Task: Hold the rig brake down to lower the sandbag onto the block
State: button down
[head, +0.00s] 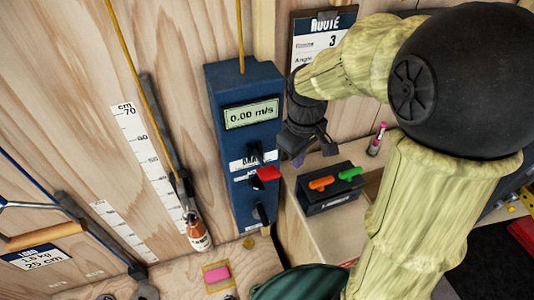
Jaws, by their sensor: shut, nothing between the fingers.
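The rig is a tall blue box (228,148) with a display reading 0.00 m/s. A red-ended lever (267,173) sticks out beside a partly hidden label that seems to start "BRA". A dark knob sits below it. My gripper (303,152) is shut and empty, above and right of the red lever and apart from it. A small brown item with a white label (198,236), perhaps the sandbag, is at the lower end of the yellow rope's line. A pink block (218,274) lies on a yellow-edged patch below it. I cannot tell if that is the task's block.
A black box (328,200) with orange and green switches stands right of the rig, below my gripper. A pink-capped marker (377,138) stands behind it. A centimetre scale (150,165) and dark bars are on the wooden wall at left. My arm covers the right side.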

aim_at(268, 172)
jog(key=w+a+r+n+g+h, duration=0.1)
jog(key=w+a+r+n+g, duration=0.2)
jog(key=a+r+n, duration=0.5)
notch_tip(268, 172, up, 4)
jog(key=w+n, duration=0.1)
jog(key=n, duration=0.4)
jog(key=shift+w+a+r+g, duration=0.15)
jog(key=shift+w+a+g, duration=0.05)
jog(key=shift+a+g, duration=0.1)
jog(key=p+x, duration=0.3)
jog(key=x, duration=1.1)
jog(key=shift+s, duration=0.1)
